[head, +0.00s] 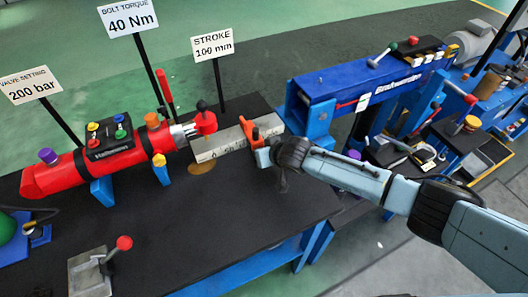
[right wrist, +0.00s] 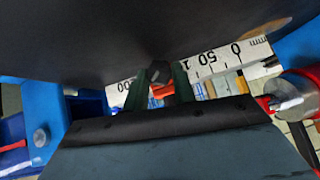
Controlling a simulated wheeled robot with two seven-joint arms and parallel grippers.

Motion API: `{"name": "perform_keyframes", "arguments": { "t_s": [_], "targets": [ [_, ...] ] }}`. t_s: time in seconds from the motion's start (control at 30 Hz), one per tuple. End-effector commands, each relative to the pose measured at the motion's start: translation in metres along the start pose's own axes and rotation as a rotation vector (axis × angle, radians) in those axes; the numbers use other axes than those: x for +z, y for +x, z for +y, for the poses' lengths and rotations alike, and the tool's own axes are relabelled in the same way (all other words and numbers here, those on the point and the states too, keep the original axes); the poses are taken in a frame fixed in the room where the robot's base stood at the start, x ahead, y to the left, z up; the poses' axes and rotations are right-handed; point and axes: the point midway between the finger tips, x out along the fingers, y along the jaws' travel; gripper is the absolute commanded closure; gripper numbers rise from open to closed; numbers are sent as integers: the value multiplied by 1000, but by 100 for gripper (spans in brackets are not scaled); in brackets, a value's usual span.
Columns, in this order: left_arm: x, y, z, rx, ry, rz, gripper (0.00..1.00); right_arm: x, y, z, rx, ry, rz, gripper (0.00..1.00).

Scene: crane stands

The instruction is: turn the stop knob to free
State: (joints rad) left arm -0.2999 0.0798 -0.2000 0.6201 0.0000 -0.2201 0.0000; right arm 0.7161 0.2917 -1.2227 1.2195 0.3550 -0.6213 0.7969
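An orange-red stop (head: 250,131) sits across the pale ruled scale bar (head: 217,144) between the red cylinder and the blue unit. My right gripper (head: 263,157) reaches in from the right and is at the near side of the stop. In the right wrist view, a dark knob (right wrist: 158,72) lies between the two fingertips of my right gripper (right wrist: 161,76), with orange parts of the stop behind it. The fingers flank the knob closely; whether they press on it I cannot tell. The knob is hidden by the gripper in the head view. My left gripper is not in view.
A red cylinder (head: 67,177) lies at the left, with a red-knobbed lever (head: 205,122) near the scale bar. A blue unit (head: 350,85) stands right of it. Signs on posts stand behind. The black bench top (head: 215,225) in front is mostly clear.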

Motion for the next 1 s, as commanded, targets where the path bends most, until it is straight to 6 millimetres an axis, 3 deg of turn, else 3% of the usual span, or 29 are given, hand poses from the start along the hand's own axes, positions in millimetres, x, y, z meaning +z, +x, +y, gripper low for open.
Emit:
{"name": "perform_keyframes", "arguments": {
  "t_s": [0.17,0.57,1.0],
  "targets": [
    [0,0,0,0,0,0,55,0,0,0,0,0,0,96],
    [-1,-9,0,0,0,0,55,1,-1,-3,65,-63,-3,96],
    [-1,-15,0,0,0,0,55,4,2,-8,320,-318,-5,96]
  ]
}}
